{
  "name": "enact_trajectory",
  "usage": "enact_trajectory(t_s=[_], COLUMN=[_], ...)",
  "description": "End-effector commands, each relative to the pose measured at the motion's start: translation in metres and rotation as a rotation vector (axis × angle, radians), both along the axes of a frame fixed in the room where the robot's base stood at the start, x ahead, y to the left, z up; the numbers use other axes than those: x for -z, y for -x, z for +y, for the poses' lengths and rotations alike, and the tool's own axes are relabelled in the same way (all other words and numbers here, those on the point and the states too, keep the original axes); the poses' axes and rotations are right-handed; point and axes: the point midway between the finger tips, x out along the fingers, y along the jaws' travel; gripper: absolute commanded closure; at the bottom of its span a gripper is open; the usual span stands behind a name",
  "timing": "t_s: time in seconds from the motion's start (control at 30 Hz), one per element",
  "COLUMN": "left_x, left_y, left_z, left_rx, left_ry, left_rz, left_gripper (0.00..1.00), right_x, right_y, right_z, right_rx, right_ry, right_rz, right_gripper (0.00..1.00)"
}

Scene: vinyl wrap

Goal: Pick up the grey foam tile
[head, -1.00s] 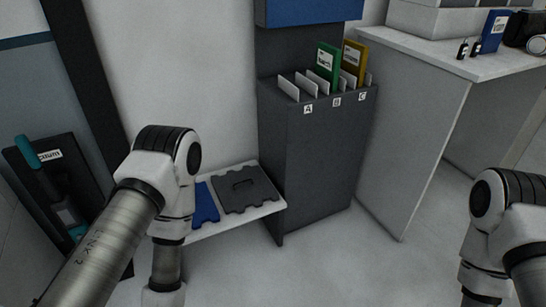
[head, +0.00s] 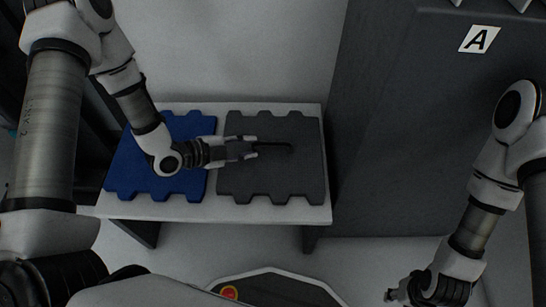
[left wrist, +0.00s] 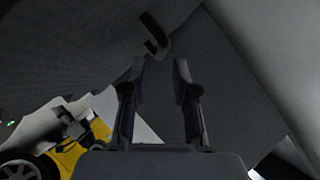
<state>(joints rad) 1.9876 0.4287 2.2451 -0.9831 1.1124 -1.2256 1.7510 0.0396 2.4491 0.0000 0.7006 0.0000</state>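The grey foam tile (head: 270,178) lies flat on a low white bench (head: 215,212), with a dark handle (head: 280,146) on its top. The tile also shows as a large dark surface in the left wrist view (left wrist: 85,50), with the hook-like handle (left wrist: 155,38) just beyond my fingertips. My left gripper (head: 254,147) is over the tile's left half, pointing right at the handle. Its fingers are spread apart in the left wrist view (left wrist: 156,65), with nothing between them. My right gripper (head: 393,296) is low at the bottom right, away from the tile; its fingers are too small to read.
A blue foam tile (head: 150,183) lies left of the grey one, partly under my left arm. A pale wall (head: 230,50) is behind the bench.

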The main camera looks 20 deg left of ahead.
Motion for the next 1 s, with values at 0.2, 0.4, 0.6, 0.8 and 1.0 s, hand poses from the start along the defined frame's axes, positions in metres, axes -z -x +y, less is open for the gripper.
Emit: enact_trajectory(t_s=[0.2,0.4,0.6,0.8,1.0], left_x=[0.016,0.028,0.026,0.026,0.026], left_y=[-0.019,-0.041,-0.044,-0.044,-0.044], left_z=[-0.020,-0.041,-0.043,-0.043,-0.043], left_rx=[0.006,0.005,-0.002,-0.001,-0.001], left_ry=[-0.003,-0.002,0.001,0.001,0.001], left_rz=[0.001,0.004,0.006,0.007,0.007], left_gripper=[0.72,0.72,0.72,1.00,1.00], right_x=[0.020,0.037,0.035,0.035,0.035], right_y=[0.002,0.002,0.001,0.001,0.001], right_z=[0.000,0.000,0.000,0.000,0.000], right_rx=[0.000,0.000,0.000,0.000,0.000], right_ry=[0.000,0.000,0.000,0.000,0.000], right_rz=[0.004,0.003,0.002,0.002,0.002], right_gripper=[0.60,0.60,0.60,0.60,0.60])
